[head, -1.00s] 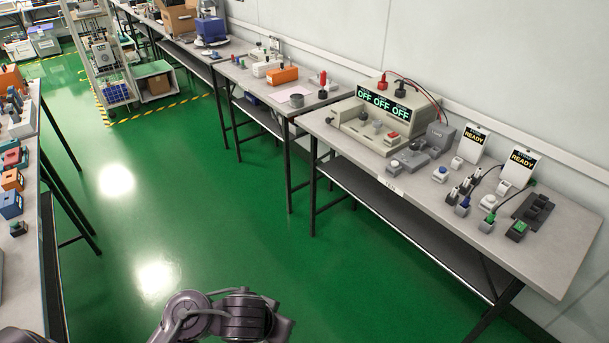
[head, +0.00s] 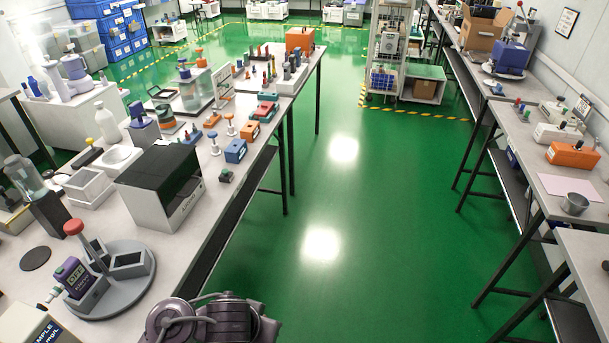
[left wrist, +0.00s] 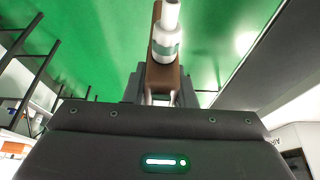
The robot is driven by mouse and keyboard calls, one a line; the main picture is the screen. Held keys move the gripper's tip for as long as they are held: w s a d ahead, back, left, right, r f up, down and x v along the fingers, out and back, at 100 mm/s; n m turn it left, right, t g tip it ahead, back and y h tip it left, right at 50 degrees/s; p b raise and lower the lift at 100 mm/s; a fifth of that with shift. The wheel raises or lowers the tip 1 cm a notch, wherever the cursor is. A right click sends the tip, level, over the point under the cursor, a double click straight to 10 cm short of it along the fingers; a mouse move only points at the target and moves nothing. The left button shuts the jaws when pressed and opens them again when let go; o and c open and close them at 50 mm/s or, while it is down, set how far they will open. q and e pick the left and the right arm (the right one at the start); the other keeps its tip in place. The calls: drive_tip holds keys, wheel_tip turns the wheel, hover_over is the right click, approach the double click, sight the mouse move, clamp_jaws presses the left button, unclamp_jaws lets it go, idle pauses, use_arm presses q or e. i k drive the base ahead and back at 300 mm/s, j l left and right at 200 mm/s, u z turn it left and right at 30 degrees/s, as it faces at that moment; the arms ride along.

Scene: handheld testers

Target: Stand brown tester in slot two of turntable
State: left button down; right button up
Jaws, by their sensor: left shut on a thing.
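The grey round turntable (head: 139,289) stands on the near left bench in the head view. It carries box-like slots around a post with a red knob (head: 73,227). A purple tester (head: 73,278) with an OFF display stands tilted in the front-left slot. The right slot (head: 130,261) looks empty, and another slot is partly hidden behind the post. Slot numbers are not readable. In the left wrist view my left gripper (left wrist: 161,92) is shut on the brown tester (left wrist: 163,78), which has a white bottle-like part on it. Green floor shows beyond them. My right gripper is not in view.
A black-fronted box (head: 163,188) stands behind the turntable, close to the bench edge. A dark disc (head: 35,257) lies left of the turntable, and a SAMPLE box (head: 32,328) is in front. The aisle floor (head: 320,235) is clear.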

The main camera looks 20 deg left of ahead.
sight(132, 269)
drive_tip(key=i+u, duration=0.25)
drive_tip(key=u, duration=0.2)
drive_tip(key=i+l+u, duration=0.2)
drive_tip(key=u, duration=0.3)
drive_tip(key=i+l+u, duration=0.2)
drive_tip(key=u, duration=0.25)
drive_tip(key=i+l+u, duration=0.15)
drive_tip(key=l+u, duration=0.15)
drive_tip(key=u, duration=0.15)
